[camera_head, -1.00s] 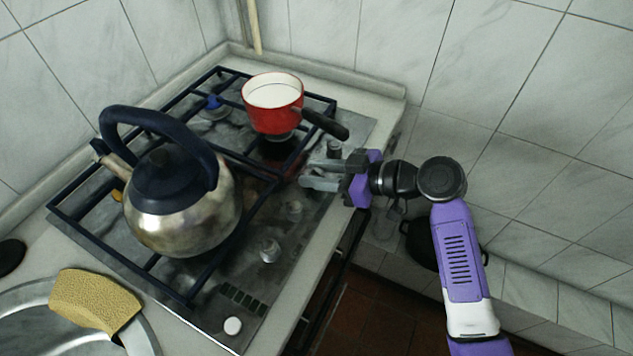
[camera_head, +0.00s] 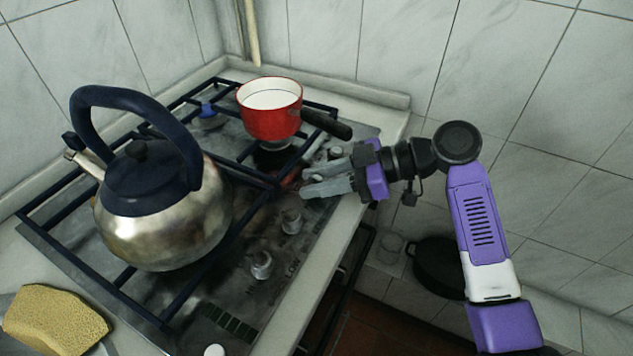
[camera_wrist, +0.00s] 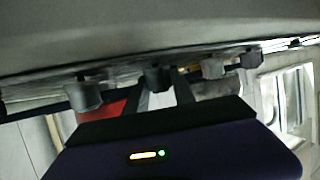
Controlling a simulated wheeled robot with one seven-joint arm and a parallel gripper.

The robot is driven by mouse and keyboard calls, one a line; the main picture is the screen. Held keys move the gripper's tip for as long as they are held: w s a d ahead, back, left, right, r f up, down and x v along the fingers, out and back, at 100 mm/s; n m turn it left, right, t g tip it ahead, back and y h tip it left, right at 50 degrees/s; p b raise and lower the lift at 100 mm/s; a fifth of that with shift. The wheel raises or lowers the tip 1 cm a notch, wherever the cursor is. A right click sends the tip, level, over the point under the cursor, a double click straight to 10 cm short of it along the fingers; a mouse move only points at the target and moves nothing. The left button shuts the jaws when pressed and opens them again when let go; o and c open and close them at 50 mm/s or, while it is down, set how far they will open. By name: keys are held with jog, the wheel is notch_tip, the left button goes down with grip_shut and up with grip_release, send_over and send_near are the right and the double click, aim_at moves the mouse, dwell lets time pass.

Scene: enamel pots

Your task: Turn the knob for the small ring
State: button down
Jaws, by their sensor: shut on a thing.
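The hob (camera_head: 225,290) has a row of grey knobs along its right edge. Two knobs, one (camera_head: 261,265) nearer and one (camera_head: 291,220) further along, stand clear of my gripper, and another (camera_head: 336,153) sits just beyond it. My gripper (camera_head: 307,181) reaches in from the right, low over the row. In the wrist view its two fingers (camera_wrist: 167,92) are shut around a knob (camera_wrist: 157,76), with other knobs on both sides. The fingers mostly hide this knob in the head view. I cannot tell the small ring from the burners in view.
A steel kettle (camera_head: 165,225) with a dark blue handle stands on the near grate. A red pot (camera_head: 270,115) of white liquid stands on the far grate, its dark handle (camera_head: 326,124) reaching out just above my gripper. A sponge (camera_head: 55,322) lies lower left.

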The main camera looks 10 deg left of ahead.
jog(key=c, duration=1.1)
grip_release()
jog(key=shift+o, duration=0.2)
jog(key=shift+v, duration=3.9)
